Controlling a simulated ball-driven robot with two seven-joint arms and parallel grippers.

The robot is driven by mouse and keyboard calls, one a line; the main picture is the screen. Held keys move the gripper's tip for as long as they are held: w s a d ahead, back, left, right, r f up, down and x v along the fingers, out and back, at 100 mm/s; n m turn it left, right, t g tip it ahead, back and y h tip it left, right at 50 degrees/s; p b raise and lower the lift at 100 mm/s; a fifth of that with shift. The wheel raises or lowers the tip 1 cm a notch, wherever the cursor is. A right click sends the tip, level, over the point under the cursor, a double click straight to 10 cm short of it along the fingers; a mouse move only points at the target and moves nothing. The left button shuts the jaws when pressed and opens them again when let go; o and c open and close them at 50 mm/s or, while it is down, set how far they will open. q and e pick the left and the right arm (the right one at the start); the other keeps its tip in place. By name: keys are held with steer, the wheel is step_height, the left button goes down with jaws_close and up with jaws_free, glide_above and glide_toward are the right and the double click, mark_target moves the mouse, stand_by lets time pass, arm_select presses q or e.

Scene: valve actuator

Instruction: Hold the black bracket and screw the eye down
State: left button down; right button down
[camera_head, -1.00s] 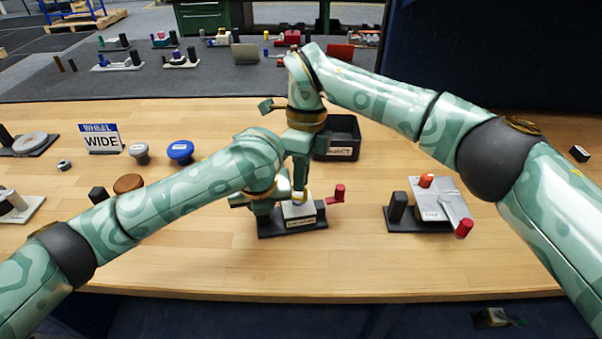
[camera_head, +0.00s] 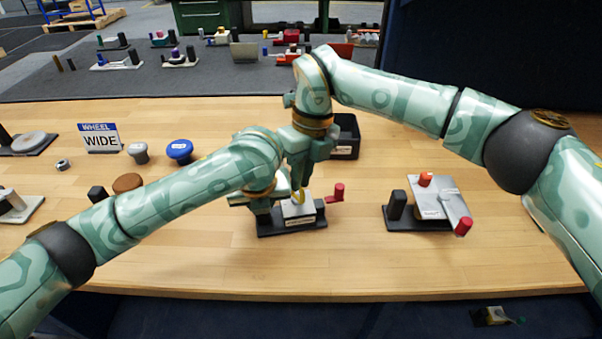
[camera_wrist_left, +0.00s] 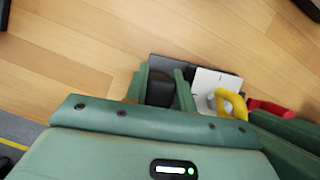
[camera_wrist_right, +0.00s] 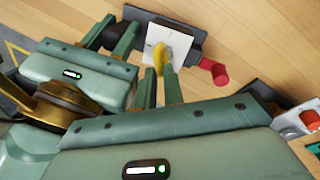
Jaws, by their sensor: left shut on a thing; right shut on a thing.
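The black bracket (camera_wrist_left: 160,92) stands between the two fingers of my left gripper (camera_wrist_left: 161,84), which is shut on it. In the head view my left gripper (camera_head: 262,205) is at the left end of the fixture, where the bracket is mostly hidden. The yellow eye (camera_wrist_right: 160,58) stands over the pale block (camera_wrist_right: 172,40) of the same fixture. My right gripper (camera_wrist_right: 160,86) is shut on the eye from above. In the head view the eye (camera_head: 299,195) shows just below my right gripper (camera_head: 299,182). How deep the eye sits cannot be told.
A red-knobbed handle (camera_head: 336,192) sticks out right of the fixture's dark base (camera_head: 290,230). Another fixture (camera_head: 432,205) with red knobs stands to the right. A black bin (camera_head: 347,135) stands behind. Left are a WIDE sign (camera_head: 101,138) and several knobs. The front tabletop is clear.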

steer(key=m, duration=0.3)
steer(key=m+t, duration=0.1)
steer(key=m, duration=0.2)
steer(key=shift+s+a+r+y, duration=0.15)
steer(key=shift+s+y, duration=0.05)
steer(key=shift+y, duration=0.1)
steer(key=c, duration=1.8)
jaws_free()
